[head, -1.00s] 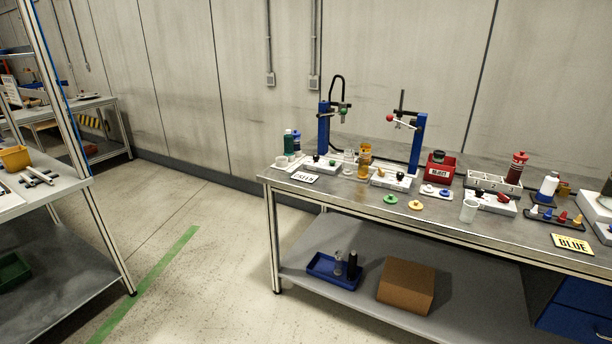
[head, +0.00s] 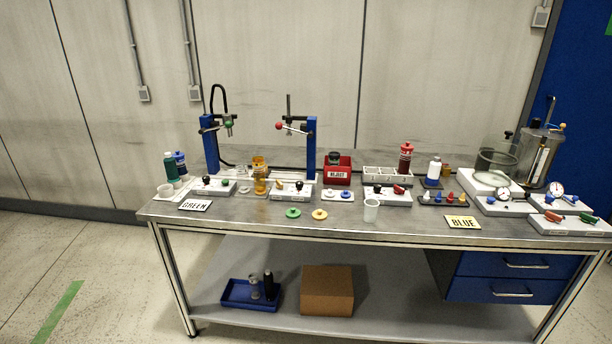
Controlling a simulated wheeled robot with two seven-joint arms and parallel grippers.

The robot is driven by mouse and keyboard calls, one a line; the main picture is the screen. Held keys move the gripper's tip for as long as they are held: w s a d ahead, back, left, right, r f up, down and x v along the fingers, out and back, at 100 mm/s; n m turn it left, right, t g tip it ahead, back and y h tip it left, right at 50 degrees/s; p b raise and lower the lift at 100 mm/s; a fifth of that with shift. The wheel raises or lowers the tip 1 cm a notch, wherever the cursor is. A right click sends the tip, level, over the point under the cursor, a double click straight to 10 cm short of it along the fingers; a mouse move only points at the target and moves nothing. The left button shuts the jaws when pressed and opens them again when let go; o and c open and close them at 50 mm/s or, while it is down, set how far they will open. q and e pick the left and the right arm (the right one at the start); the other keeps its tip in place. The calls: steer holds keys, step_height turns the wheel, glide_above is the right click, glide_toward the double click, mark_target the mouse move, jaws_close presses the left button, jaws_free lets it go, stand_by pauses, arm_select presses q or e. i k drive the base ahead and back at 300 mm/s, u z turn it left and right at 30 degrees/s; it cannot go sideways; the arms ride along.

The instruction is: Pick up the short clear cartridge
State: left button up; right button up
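Neither of my grippers is in view. On the steel workbench (head: 345,211), small clear cylinders (head: 243,178) stand left of the amber cartridge (head: 260,177). They are too small for me to tell which is the short clear cartridge. A translucent cup-like cylinder (head: 371,211) stands upright near the bench's front edge. A greyish clear cylinder (head: 254,287) stands beside a black one (head: 268,284) in the blue tray (head: 234,296) on the lower shelf.
Blue posts (head: 311,148) with arms stand at the back. A red reject bin (head: 337,172), white blocks, green and yellow discs and bottles crowd the bench. A cardboard box (head: 327,290) sits on the lower shelf. The floor at front left is free.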

mark_target(241, 170)
steer(key=z, duration=0.5)
steer(key=i, duration=1.2)
steer(key=u, duration=0.2)
